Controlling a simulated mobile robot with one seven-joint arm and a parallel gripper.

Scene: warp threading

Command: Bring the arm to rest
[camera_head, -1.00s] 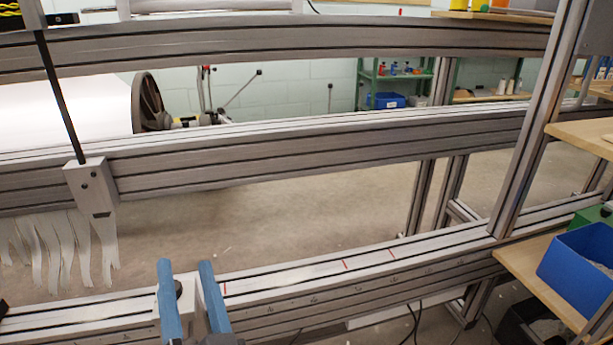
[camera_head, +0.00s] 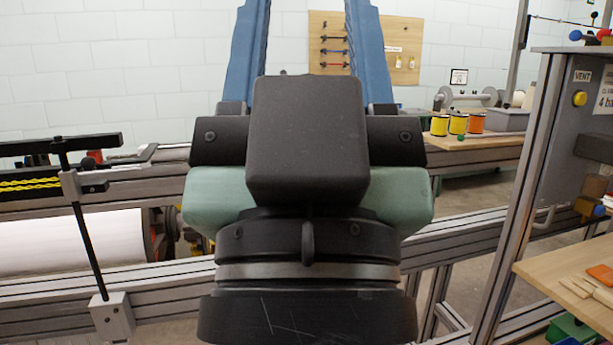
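My gripper (camera_head: 305,45) fills the middle of the head view, seen from behind, with its black and green body (camera_head: 308,150) raised in front of the metal frame. Its two blue fingers point up and stand wide apart. The fingertips are cut off at the top edge of the picture.
The frame's horizontal rail (camera_head: 165,270) runs behind my gripper, and an upright post (camera_head: 508,200) stands to the right. A clamp with a black rod (camera_head: 88,235) is at left. A wooden shelf (camera_head: 585,260) and grey control box (camera_head: 570,130) are at right. Yellow spools (camera_head: 457,123) stand farther back.

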